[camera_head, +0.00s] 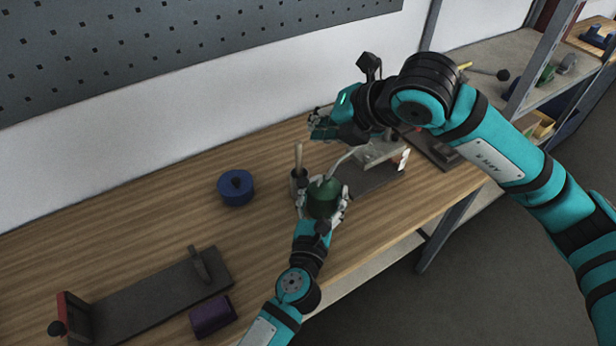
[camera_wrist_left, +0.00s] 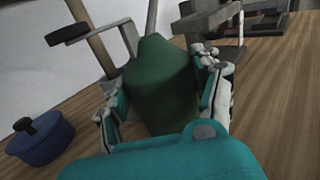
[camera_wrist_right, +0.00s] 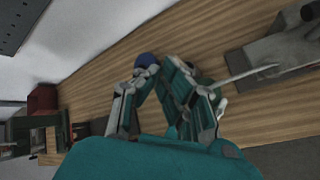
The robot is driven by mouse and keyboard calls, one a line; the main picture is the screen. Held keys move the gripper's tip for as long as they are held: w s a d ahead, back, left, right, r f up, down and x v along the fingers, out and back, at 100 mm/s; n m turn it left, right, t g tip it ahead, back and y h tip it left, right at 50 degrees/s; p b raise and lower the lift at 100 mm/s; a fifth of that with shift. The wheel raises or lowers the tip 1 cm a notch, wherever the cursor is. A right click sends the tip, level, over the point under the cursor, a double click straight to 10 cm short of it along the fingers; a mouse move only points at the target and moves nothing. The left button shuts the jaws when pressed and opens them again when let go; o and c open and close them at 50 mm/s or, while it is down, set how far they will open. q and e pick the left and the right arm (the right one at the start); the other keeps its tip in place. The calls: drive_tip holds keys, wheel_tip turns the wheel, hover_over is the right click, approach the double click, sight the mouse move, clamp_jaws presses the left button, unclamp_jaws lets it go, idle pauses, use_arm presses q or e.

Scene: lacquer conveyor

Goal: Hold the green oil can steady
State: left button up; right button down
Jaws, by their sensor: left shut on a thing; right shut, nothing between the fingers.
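The green oil can (camera_head: 325,199) stands on the wooden bench, its thin pale spout (camera_head: 352,156) pointing up and right. My left gripper (camera_head: 322,208) is shut around the can's body; in the left wrist view the can (camera_wrist_left: 160,84) sits between the two fingers, its lower part hidden by my gripper. My right gripper (camera_head: 318,124) is shut and empty, above the bench, behind the can. In the right wrist view the spout (camera_wrist_right: 250,73) shows right of its fingers.
A blue round object (camera_head: 236,190) lies left of the can. A wooden handle (camera_head: 298,158) stands in a dark holder close beside it. A grey metal block (camera_head: 380,152) is behind right. A dark plate (camera_head: 150,299) and purple block (camera_head: 212,317) lie at front left. The bench between is clear.

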sight(312, 179)
drive_tip(key=shift+s+a+f, duration=0.1)
drive_tip(key=shift+a+f, duration=0.05)
drive_tip(key=shift+f, duration=1.15)
drive_tip(key=shift+s+a+f, duration=0.1)
drive_tip(key=shift+a+f, duration=0.05)
drive_tip(key=shift+f, duration=1.2)
drive_tip(key=shift+s+a+f, duration=0.1)
drive_tip(key=shift+a+f, duration=0.05)
drive_tip(key=shift+f, duration=1.15)
drive_tip(key=shift+f, duration=0.4)
drive_tip(key=shift+s+a+f, duration=0.15)
drive_tip(key=shift+f, duration=0.6)
drive_tip(key=shift+r, duration=1.2)
drive_tip(key=shift+w+d+r, duration=0.1)
drive_tip(key=shift+d+r, duration=0.05)
drive_tip(key=shift+r, duration=0.7)
drive_tip(key=shift+w+d+r, duration=0.1)
drive_tip(key=shift+r, duration=0.7)
drive_tip(key=shift+w+d+r, duration=0.1)
drive_tip(key=shift+d+r, duration=0.05)
drive_tip(key=shift+r, duration=0.7)
